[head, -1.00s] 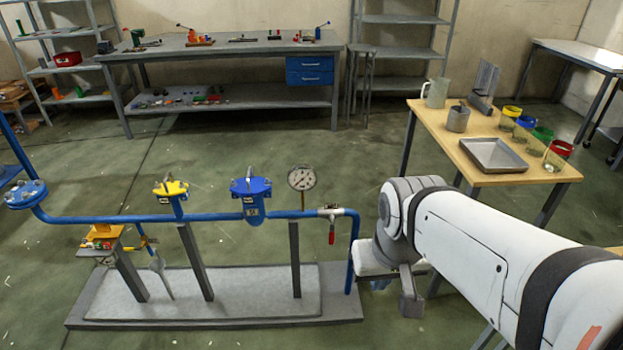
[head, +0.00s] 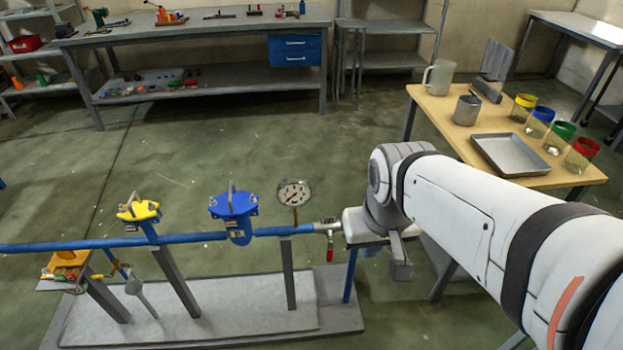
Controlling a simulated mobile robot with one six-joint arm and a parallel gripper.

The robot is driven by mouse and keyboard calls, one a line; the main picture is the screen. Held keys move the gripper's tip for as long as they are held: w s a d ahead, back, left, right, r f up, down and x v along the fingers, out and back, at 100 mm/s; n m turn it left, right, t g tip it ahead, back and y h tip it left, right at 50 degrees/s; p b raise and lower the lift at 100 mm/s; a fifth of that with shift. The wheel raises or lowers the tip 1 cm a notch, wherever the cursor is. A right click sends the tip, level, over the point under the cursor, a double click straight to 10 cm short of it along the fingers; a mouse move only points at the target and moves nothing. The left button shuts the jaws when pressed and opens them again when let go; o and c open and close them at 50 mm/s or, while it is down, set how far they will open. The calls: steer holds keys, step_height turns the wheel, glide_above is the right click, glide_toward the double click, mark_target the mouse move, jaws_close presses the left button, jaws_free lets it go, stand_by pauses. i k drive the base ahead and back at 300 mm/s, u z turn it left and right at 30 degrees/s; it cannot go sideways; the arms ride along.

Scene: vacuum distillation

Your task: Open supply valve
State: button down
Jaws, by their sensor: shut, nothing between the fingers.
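A small valve with a red lever (head: 330,252) sits on the right end of the blue pipe (head: 190,239), just right of the pressure gauge (head: 294,193). Its red lever hangs down, across the pipe's line. My gripper (head: 400,268) shows as a small dark grey part at the end of my white arm, right of the valve and apart from the red lever in the picture. It looks shut and empty; its fingertips are small and hard to make out. A white part of my arm covers the pipe's bend beside the valve.
A yellow-topped fitting (head: 139,211) and a blue-topped filter housing (head: 232,204) stand on the pipe to the left. Grey posts rise from a grey base plate (head: 345,316). A wooden table (head: 440,112) with a tray (head: 508,155) and jars stands behind my arm.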

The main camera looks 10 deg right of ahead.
mark_target(330, 250)
steer(key=z, duration=1.4)
steer(key=k, duration=1.8)
steer(key=u, duration=0.7)
steer(key=i, duration=1)
steer(key=u, duration=0.05)
